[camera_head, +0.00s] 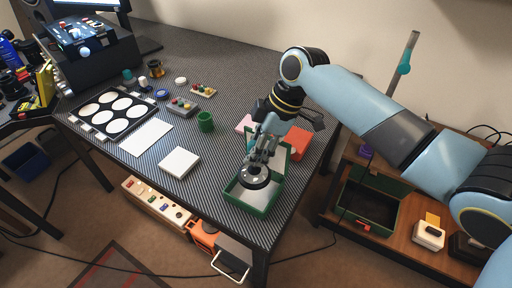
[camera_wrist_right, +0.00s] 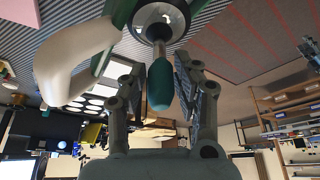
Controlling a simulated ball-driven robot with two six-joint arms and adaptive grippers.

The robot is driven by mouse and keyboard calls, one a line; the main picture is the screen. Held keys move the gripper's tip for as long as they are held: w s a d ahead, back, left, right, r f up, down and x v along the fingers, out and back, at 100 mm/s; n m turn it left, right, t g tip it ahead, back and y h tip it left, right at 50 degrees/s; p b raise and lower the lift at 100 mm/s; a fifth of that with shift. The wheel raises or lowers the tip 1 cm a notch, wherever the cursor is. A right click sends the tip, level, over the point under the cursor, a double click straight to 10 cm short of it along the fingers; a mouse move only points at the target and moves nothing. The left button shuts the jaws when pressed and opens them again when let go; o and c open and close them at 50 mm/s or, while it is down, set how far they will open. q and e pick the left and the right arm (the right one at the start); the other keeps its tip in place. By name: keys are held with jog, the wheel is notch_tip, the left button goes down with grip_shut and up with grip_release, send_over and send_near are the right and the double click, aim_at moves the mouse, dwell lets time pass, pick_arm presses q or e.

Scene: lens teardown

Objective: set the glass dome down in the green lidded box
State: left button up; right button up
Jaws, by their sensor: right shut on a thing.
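The green lidded box (camera_head: 234,197) stands open at the table's front right corner, its lid raised at the back and its floor pale. My right gripper (camera_head: 260,153) is above it, pointing down and shut on a teal handle (camera_wrist_right: 160,85). A shaft runs from the handle to a dark-rimmed round piece with a clear, shiny centre, which looks like the glass dome (camera_wrist_right: 160,20). In the head view the dome (camera_head: 255,178) is over the box's opening, within its walls. I cannot tell whether it touches the floor. My left gripper is out of view.
An orange-red block (camera_head: 298,140) sits right behind the box. A white pad (camera_head: 179,162), a green cup (camera_head: 206,122) and a tray of white discs (camera_head: 113,112) lie to the left. An open dark green crate (camera_head: 371,205) is on the lower wooden table at right.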

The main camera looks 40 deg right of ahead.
aim_at(256, 168)
jog(key=shift+f+b, duration=0.75)
jog(key=shift+f, duration=0.8)
jog(key=shift+f, duration=0.15)
jog(key=shift+f+b, duration=0.9)
jog(key=shift+f, duration=0.35)
jog(key=shift+f, duration=0.35)
jog(key=shift+f+p, duration=0.25)
jog(key=shift+p, duration=0.55)
dwell(3.9)
